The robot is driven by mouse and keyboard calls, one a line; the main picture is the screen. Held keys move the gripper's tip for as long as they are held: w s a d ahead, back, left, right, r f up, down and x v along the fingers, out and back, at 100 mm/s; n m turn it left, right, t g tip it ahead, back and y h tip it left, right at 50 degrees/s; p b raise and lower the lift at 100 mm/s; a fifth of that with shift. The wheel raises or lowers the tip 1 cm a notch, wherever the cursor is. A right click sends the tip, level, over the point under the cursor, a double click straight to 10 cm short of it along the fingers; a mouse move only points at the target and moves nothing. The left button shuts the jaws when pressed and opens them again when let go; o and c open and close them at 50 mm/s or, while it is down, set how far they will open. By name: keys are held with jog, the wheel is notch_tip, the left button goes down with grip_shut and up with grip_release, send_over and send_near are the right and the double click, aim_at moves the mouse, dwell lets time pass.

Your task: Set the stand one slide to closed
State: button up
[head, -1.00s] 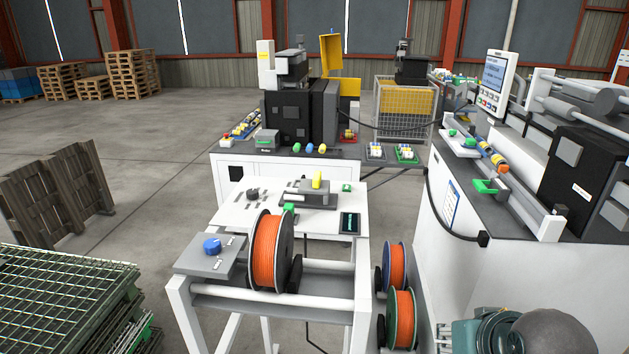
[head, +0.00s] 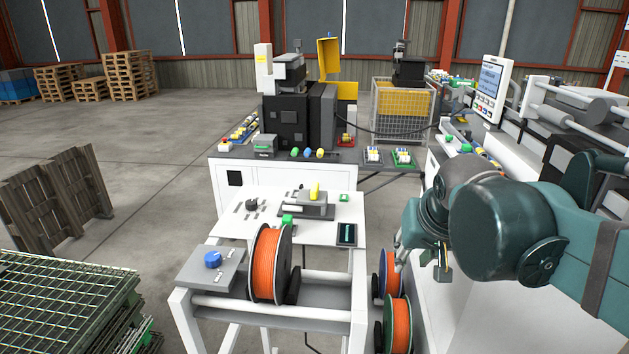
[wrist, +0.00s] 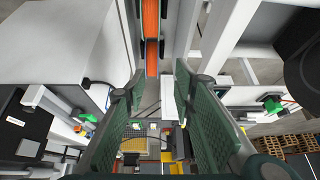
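A white stand (head: 225,222) with an orange spool (head: 265,265) is in the middle of the head view. On its top are a grey block with a yellow handle (head: 315,190), a small green block (head: 288,221) and a blue knob (head: 212,259). I cannot tell which part is the stand one slide, or its position. My gripper (wrist: 159,72) is open and empty in the wrist view, its two green pads apart. In the head view, my arm reaches in from the right and the gripper hangs right of the stand, apart from it; its fingers are only partly clear.
Orange spools (head: 397,325) sit low beside the stand's right side. A white machine with a screen (head: 490,88) stands at right, partly behind my arm. A white bench (head: 285,175) stands behind. Green mesh panels (head: 60,290) lie at lower left; open floor is at left.

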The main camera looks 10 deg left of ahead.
jog(key=w+a+r+p, duration=0.3)
jog(key=w+a+r, duration=0.5)
jog(key=w+a, duration=0.35)
jog(key=g+p, duration=0.1)
jog(key=p, duration=0.2)
send_near(315, 186)
jog(key=shift+w+a+f+g, duration=0.2)
jog(key=shift+w+f+g, duration=0.1)
jog(key=shift+f, duration=0.1)
jog(key=shift+f, duration=0.1)
jog(key=shift+x, duration=3.8)
jog(key=shift+w+d, duration=0.1)
